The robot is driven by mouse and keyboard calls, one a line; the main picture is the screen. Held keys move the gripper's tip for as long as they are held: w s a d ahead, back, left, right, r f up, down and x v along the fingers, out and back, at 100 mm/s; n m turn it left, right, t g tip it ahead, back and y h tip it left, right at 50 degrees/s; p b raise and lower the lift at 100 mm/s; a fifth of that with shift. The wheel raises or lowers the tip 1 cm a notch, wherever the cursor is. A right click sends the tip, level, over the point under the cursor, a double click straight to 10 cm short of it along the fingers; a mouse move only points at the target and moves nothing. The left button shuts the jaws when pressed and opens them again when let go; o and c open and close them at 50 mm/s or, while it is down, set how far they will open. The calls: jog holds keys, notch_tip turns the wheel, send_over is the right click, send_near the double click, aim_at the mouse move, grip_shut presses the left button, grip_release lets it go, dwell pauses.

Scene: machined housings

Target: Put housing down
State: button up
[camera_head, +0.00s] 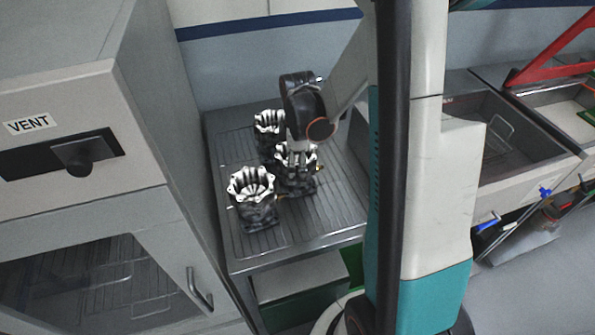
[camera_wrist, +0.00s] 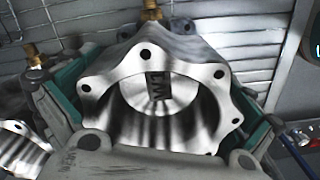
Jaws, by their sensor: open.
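A machined housing (camera_head: 300,182) with a scalloped, shiny flange and dark body stands upright on the ribbed metal worktop (camera_head: 340,208). My gripper (camera_head: 297,158) points down at it from above. In the wrist view the same housing (camera_wrist: 155,92) fills the middle, with its bolt-holed flange, bright bore and brass fittings showing. The green-padded fingers of my gripper (camera_wrist: 158,105) stand open on either side of it. Whether the pads touch it is hard to tell. A second housing (camera_head: 258,214) stands at the front left, and a third (camera_head: 267,122) behind, partly hidden by my gripper.
A grey cabinet marked VENT (camera_head: 75,140), with a handle and glass door, stands close on the left. A sink (camera_head: 490,135) and a red frame (camera_head: 550,48) are on the right. Bare worktop shows at the front and right of the housings.

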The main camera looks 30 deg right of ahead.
jog(key=c, duration=1.7)
